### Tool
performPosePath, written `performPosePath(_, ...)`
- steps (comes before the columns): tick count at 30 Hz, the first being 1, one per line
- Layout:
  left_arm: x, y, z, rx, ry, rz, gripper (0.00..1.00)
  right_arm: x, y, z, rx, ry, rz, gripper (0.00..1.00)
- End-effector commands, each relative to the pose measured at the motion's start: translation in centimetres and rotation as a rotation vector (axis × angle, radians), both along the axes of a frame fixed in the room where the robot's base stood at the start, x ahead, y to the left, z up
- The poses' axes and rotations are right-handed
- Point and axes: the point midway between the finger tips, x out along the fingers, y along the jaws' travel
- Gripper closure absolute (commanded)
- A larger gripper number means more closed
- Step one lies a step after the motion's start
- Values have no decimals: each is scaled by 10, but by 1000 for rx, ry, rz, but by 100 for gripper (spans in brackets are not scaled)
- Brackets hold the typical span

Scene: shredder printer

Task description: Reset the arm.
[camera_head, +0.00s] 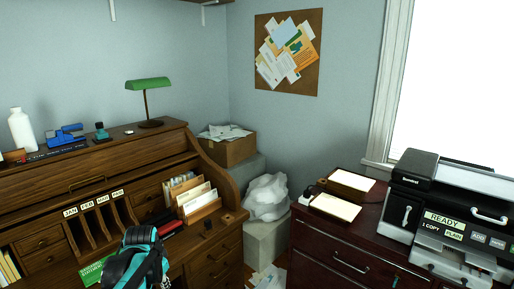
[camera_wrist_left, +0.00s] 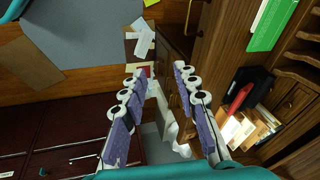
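My left gripper (camera_wrist_left: 160,70) shows in the left wrist view. Its two fingers, with purple pads and white joints, stand apart with an empty gap between them. Beyond the gap I see the floor with loose papers and the side of a wooden cabinet. In the head view a teal and black part of my left arm rises at the bottom, in front of the roll-top desk (camera_head: 105,160); the fingers cannot be made out there.
The desk holds month-labelled slots (camera_head: 95,222), a letter rack (camera_head: 199,200) and a green lamp (camera_head: 148,85). A dark red cabinet (camera_head: 340,250) at right carries paper trays (camera_head: 336,206) and a printer (camera_head: 465,215). A white bag (camera_head: 266,197) sits between them.

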Motion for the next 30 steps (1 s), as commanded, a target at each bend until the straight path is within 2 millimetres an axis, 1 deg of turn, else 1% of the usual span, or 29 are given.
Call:
performPosePath(1,-18,-14,11,-15,-27,24,70,0,0,0,0,0,0,100)
performPosePath(3,-42,-31,21,-41,-67,65,70,0,0,0,0,0,0,100)
performPosePath(5,-62,-45,28,-65,-100,101,70,0,0,0,0,0,0,100)
performPosePath(7,-86,-60,33,-95,-139,143,70,0,0,0,0,0,0,100)
performPosePath(9,-111,-73,35,-129,-176,185,70,0,0,0,0,0,0,100)
performPosePath(11,-131,-84,34,-159,-206,219,70,0,0,0,0,0,0,100)
performPosePath(12,-144,-91,31,-181,-225,241,70,0,0,0,0,0,0,100)
performPosePath(15,-171,-104,24,-232,-266,291,70,0,0,0,0,0,0,100)
performPosePath(18,-191,-113,15,-274,-296,329,70,0,0,0,0,0,0,100)
performPosePath(21,-202,-118,9,-302,-316,355,70,0,0,0,0,0,0,100)
performPosePath(24,-207,-120,5,-316,-324,367,70,0,0,0,0,0,0,100)
performPosePath(30,-208,-121,5,-319,-326,370,70,0,0,0,0,0,0,100)
